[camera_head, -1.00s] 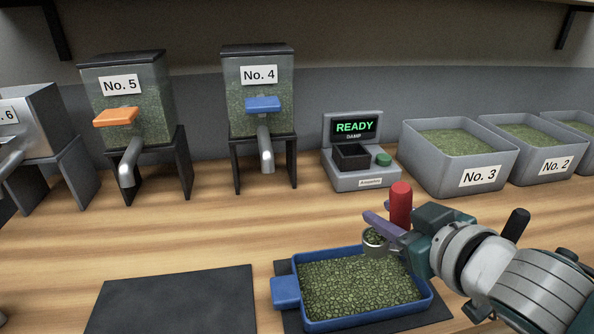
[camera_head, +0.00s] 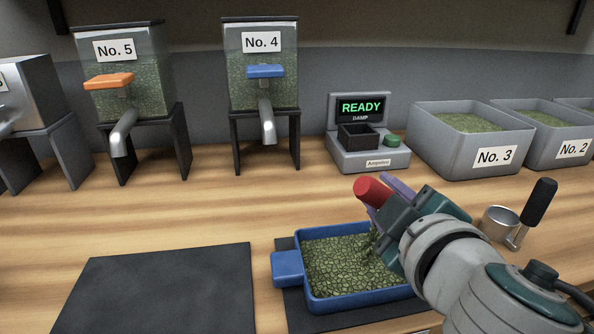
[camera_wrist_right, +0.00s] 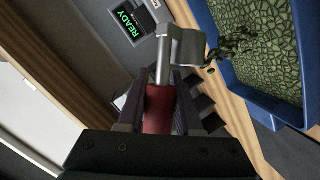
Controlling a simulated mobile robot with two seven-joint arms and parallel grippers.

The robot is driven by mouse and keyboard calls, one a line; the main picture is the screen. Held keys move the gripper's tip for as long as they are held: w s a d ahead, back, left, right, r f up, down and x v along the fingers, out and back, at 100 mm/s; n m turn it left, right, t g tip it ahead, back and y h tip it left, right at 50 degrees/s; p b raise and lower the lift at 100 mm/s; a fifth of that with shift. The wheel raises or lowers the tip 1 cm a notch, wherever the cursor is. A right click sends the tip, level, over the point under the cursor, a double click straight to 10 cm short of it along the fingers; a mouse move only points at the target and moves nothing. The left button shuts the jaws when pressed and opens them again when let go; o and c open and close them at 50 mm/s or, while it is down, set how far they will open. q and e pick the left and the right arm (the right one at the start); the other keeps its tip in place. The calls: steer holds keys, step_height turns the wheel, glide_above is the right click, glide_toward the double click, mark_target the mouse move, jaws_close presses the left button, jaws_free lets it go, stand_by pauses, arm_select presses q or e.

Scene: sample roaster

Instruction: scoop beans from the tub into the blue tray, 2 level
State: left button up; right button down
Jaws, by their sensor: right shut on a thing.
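My right gripper (camera_head: 390,205) is shut on the red handle (camera_head: 371,190) of a scoop, above the blue tray (camera_head: 287,268). The handle is tilted to the left. In the right wrist view the scoop's metal cup (camera_wrist_right: 187,46) is tipped, and beans (camera_wrist_right: 228,48) fall from it toward the tray. The tray holds a wide layer of green beans (camera_head: 335,262). The gripper hides the cup and the tray's right part in the head view. Grey bean tubs No. 3 (camera_head: 459,152) and No. 2 (camera_head: 545,148) stand at the back right. My left gripper is not in view.
A black-handled metal scoop (camera_head: 500,224) stands to the right of my arm. A device (camera_head: 367,150) reading "READY" and "DAMP" stands behind the tray. Dispensers No. 4 (camera_head: 258,85) and No. 5 (camera_head: 140,90) stand at the back left. A dark mat (camera_head: 160,290) lies empty.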

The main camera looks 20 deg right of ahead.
steer(key=a+f+n+b, duration=0.1)
steer(key=n+b, duration=0.1)
steer(key=a+f+n+t+h+b, duration=0.1)
steer(key=n+b, duration=0.1)
steer(key=b, duration=0.1)
steer(key=a+f+n+t+h+b, duration=0.1)
steer(key=n+b, duration=0.2)
steer(key=shift+w+a, duration=0.1)
steer(key=shift+a, duration=0.15)
steer(key=n+b, duration=0.1)
steer(key=a+f+n+t+b, duration=0.1)
steer(key=n+b, duration=0.1)
steer(key=shift+h, duration=0.3)
steer(key=shift+a+f+n+t+b, duration=0.15)
steer(key=shift+n+t+b, duration=0.5)
steer(key=shift+n, duration=0.35)
stand_by(0.5)
step_height(320, 180, up, 3)
steer(key=shift+r+p, duration=0.1)
steer(key=shift+p, duration=1.1)
